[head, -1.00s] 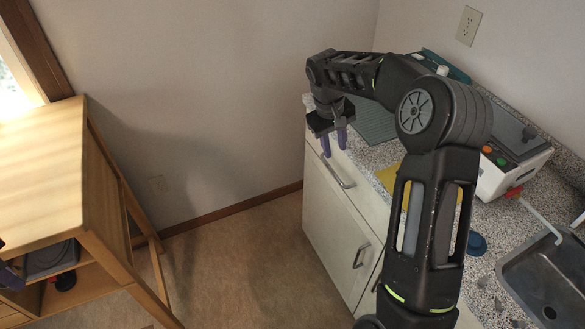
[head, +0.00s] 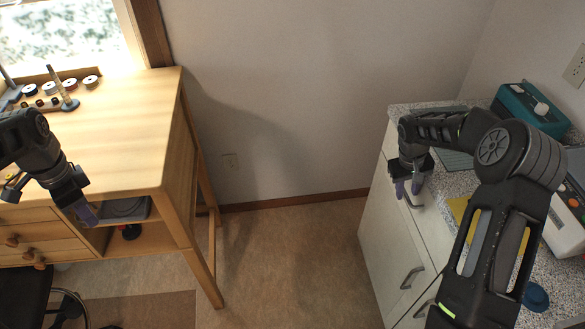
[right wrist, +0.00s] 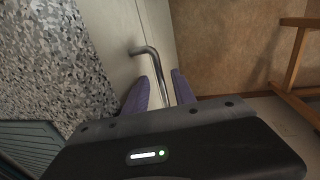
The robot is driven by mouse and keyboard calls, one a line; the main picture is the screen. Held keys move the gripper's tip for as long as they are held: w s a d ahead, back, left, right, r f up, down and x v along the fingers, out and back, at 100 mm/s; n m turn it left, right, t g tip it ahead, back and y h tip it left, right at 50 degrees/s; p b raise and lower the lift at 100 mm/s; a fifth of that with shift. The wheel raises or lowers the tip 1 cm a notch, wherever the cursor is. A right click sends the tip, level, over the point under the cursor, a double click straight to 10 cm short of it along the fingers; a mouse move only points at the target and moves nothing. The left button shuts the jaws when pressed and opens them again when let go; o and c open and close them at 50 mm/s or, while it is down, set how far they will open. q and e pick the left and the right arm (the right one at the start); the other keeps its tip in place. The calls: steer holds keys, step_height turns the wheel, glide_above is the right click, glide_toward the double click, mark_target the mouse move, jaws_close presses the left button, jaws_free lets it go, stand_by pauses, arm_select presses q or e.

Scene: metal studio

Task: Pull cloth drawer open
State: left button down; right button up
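The pale cabinet at the right has a top drawer front (right wrist: 121,37) just under the speckled countertop; it looks closed. Its bent metal handle (head: 413,202) stands out from the front, and the handle bar (right wrist: 153,59) also shows in the right wrist view. My right gripper (head: 408,188) is at this handle, pointing down. In the right wrist view its two purple fingers (right wrist: 160,93) are apart, with the bar running between them; contact cannot be seen. My left gripper (head: 86,212) hangs by the front of the wooden desk, its finger gap unclear. The drawer's contents are hidden.
The countertop (head: 450,186) carries a teal device (head: 522,108), a yellow cloth-like sheet (head: 459,208) and a white machine. Other cabinet handles (head: 412,278) are lower down. The wooden desk (head: 120,130) is at left. The carpet (head: 285,265) between desk and cabinet is clear.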

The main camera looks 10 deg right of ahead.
steer(key=shift+c, duration=0.2)
jaws_close()
stand_by(1.1)
